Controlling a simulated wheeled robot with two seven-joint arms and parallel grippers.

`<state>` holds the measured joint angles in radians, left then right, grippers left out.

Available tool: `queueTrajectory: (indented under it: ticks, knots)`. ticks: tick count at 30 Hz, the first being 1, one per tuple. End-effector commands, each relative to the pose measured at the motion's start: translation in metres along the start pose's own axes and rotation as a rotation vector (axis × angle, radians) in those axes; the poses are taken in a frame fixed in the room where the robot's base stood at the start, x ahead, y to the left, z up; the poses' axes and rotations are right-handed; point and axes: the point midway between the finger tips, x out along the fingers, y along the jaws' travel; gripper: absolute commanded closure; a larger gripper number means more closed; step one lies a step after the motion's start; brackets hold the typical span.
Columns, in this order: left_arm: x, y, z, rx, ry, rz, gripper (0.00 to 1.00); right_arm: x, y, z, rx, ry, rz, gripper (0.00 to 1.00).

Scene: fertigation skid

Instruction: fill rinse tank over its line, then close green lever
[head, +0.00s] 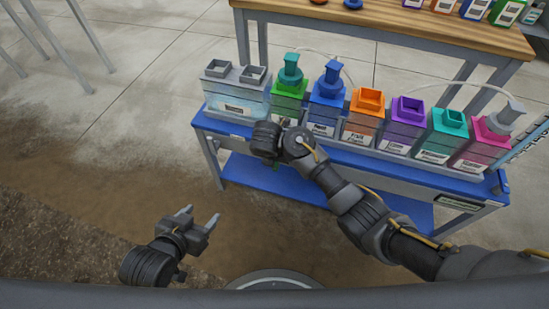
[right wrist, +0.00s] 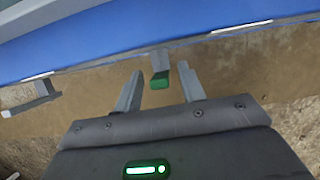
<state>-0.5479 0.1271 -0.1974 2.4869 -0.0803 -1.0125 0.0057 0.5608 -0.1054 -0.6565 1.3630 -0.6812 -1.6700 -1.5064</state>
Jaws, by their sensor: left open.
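A pale grey tank (head: 238,98) with two square openings and light blue contents stands at the left end of the blue bench. It may be the rinse tank; its label is too small to read and I cannot make out a fill line. A green lever (right wrist: 160,79) hangs from a grey stem below the blue bench edge in the right wrist view. My right gripper (right wrist: 160,71) is open, its fingers on either side of the lever with gaps. In the head view its fingers are hidden beyond my wrist. My left gripper (head: 201,215) is open and empty over the floor.
Green (head: 288,102), blue (head: 325,110), orange (head: 364,117), purple (head: 401,125), teal and pink tanks fill the blue bench (head: 355,160). A grey lever (right wrist: 34,98) hangs to the left in the right wrist view. A wooden table (head: 390,22) stands behind.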

Motion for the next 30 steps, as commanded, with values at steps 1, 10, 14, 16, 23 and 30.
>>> queueTrajectory:
  ticks: [1, 10, 14, 16, 23, 30]
  knots:
    - [0.0011, 0.0016, -0.0025, 0.003, 0.018, 0.004, 0.41, 0.0027, -0.0003, 0.0001, 0.000, 0.000, -0.001, 0.60]
    - [0.0013, 0.0044, -0.0094, 0.008, 0.055, 0.011, 0.41, 0.0046, -0.0001, 0.0004, 0.000, 0.000, 0.000, 0.60]
    - [0.0013, 0.0043, -0.0092, 0.008, 0.054, 0.011, 0.41, 0.0046, 0.0000, 0.0003, 0.000, 0.000, 0.000, 0.64]
    - [0.0014, 0.0043, -0.0091, 0.008, 0.053, 0.011, 0.41, 0.0046, 0.0000, 0.0002, 0.000, 0.000, 0.000, 0.73]
    - [0.0014, 0.0044, -0.0088, 0.008, 0.052, 0.012, 0.41, 0.0045, 0.0001, 0.0001, 0.000, 0.000, 0.000, 1.00]
    - [0.0012, 0.0043, -0.0087, 0.008, 0.051, 0.011, 0.41, 0.0044, -0.0001, 0.0001, 0.000, 0.000, 0.001, 1.00]
